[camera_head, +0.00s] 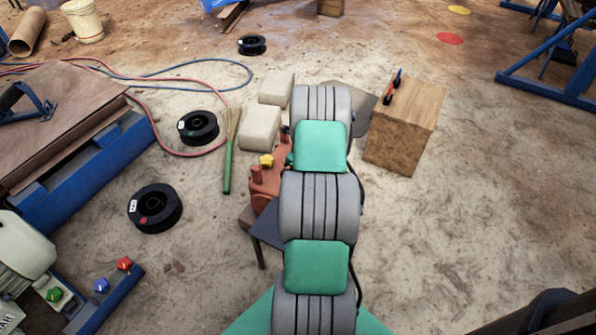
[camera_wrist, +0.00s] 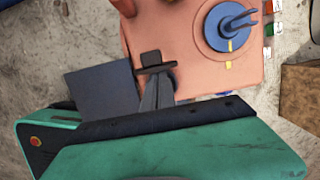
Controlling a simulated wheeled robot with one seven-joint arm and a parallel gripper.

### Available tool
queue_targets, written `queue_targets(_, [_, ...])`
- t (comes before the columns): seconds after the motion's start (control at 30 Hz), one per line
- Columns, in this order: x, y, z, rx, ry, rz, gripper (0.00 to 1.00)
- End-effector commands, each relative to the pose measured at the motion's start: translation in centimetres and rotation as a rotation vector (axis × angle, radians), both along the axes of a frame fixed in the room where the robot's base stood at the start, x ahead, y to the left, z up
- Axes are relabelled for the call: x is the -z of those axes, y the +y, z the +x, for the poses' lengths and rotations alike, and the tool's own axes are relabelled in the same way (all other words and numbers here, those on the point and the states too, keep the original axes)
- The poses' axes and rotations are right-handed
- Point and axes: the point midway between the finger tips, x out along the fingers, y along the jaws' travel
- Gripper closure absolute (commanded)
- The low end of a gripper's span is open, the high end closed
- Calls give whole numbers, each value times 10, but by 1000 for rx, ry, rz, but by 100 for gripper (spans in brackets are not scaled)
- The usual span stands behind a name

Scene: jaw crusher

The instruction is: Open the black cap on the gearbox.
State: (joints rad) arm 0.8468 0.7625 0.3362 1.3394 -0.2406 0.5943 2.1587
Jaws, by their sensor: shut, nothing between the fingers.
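The gearbox is a salmon-red block (camera_wrist: 195,68) across the top of the wrist view. In the head view, its left part (camera_head: 265,187) shows beside my arm, which hides the rest. The black cap (camera_wrist: 152,61) is a small dark piece with a flat bar and a raised tab, at the gearbox's near edge. My gripper (camera_wrist: 160,78) points at it with its grey fingers together and empty. The fingertips overlap the cap's lower side in the picture; I cannot tell whether they touch. My gripper is hidden in the head view.
A blue round knob (camera_wrist: 228,28) sits on the gearbox, right of the cap. A dark plate (camera_wrist: 100,93) lies left of my fingers. A wooden block (camera_head: 405,125) stands right of my arm in the head view.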

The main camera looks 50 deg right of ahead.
Motion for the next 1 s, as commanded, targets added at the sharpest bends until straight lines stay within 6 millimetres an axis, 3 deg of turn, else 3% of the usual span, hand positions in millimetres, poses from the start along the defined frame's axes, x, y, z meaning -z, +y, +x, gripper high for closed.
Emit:
queue_targets(0.2, [-1, 4, 14, -2, 136, -41, 100])
queue_targets(1.0, [-1, 6, 23, 0, 131, -38, 100])
